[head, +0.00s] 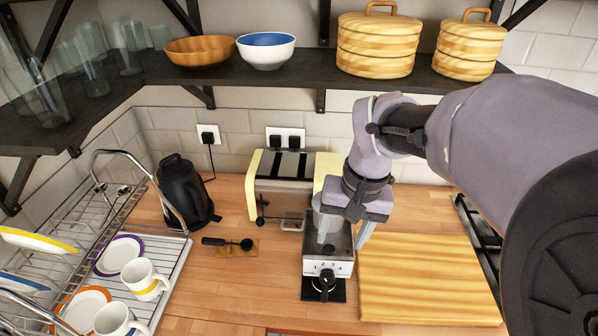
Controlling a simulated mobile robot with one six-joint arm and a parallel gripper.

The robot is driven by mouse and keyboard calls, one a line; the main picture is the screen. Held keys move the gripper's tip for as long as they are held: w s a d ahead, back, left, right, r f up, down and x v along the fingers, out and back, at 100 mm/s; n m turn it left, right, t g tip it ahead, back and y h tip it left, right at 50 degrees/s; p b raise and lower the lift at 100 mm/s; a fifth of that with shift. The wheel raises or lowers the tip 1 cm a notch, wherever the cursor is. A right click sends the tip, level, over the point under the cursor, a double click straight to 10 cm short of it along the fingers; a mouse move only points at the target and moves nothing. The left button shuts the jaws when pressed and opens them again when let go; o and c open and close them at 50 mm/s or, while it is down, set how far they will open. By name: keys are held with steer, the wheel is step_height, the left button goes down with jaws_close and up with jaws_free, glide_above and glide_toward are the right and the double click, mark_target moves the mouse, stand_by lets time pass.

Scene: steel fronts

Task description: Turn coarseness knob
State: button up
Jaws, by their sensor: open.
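A small coffee grinder (312,264) with a silver front stands on the wooden counter. Its black knob (327,279) sits on the front, below a row of small printed numbers. The knob's exact setting is too small to read. My gripper (344,242) is open, with its two fingers spread and pointing down over the top of the grinder. The fingers are above and behind the knob and apart from it. They hide part of the grinder's upper body.
A cutting board (425,280) lies close to the grinder's right. A cream toaster (262,193) stands behind it. A black kettle (184,190) and a dish rack (165,262) are at left. A dark shelf (300,84) crosses above.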

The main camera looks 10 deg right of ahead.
mark_target(328, 278)
steer(key=shift+g, duration=0.3)
steer(key=f+b, duration=0.1)
steer(key=f, duration=0.4)
steer(key=w+f+b, duration=0.1)
steer(key=f+b, duration=0.1)
steer(key=f, duration=0.4)
steer(key=a+f+b, duration=0.1)
steer(key=f+b, duration=0.1)
steer(key=f, duration=0.4)
steer(key=shift+w+f, duration=0.25)
jaws_close()
